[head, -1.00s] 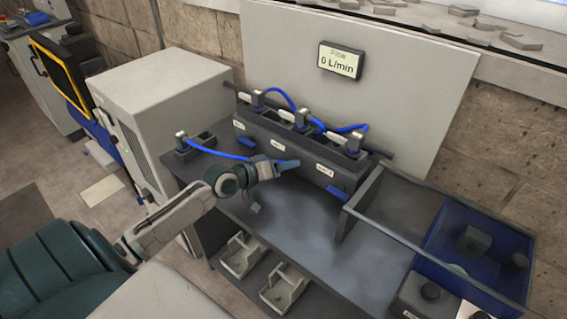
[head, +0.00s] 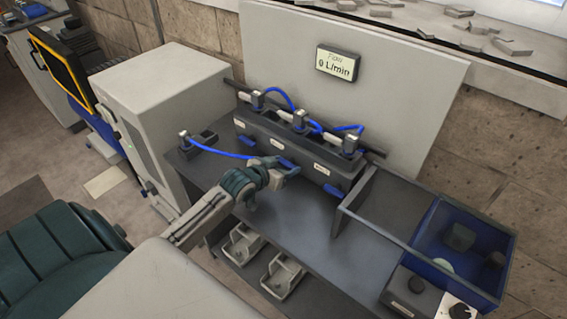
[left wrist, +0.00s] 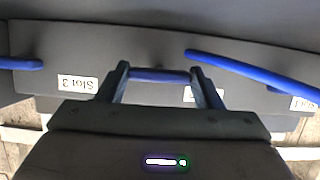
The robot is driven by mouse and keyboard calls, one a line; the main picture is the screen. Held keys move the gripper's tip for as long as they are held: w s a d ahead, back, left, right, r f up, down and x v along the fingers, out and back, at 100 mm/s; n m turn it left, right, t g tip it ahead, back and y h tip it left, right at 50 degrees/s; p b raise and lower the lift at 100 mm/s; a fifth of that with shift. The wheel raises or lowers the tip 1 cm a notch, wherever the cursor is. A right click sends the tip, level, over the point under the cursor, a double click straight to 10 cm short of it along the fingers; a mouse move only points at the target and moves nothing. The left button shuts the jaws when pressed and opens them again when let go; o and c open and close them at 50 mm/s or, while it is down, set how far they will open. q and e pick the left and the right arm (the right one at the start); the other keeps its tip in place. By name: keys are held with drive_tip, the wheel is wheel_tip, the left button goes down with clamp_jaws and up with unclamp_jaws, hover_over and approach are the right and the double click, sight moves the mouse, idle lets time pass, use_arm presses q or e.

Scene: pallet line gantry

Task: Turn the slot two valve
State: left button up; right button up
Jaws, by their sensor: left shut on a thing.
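The slot two valve has a blue handle (head: 287,162) at the middle of the dark manifold's front; it also shows in the left wrist view (left wrist: 158,75), lying crosswise between the fingers. My left gripper (head: 290,171) is at the front of the manifold, shut on this handle. In the left wrist view my left gripper (left wrist: 163,80) has a finger at each end of the handle. The label by the handle is partly hidden by a finger. The flow display (head: 338,63) reads 0 L/min. My right gripper is not in view.
The dark manifold (head: 270,148) also carries blue handles at its left (head: 247,140) and right (head: 333,191). A blue hose (head: 220,153) runs close beside my left gripper. A blue bin (head: 470,240) stands at the right. The bench (head: 310,220) is clear in front of the manifold.

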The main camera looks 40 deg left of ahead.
use_arm(q)
drive_tip(key=shift+f, duration=0.1)
idle(0.5)
drive_tip(key=o, duration=0.7)
drive_tip(key=v, duration=1.1)
drive_tip(key=shift+d, duration=0.1)
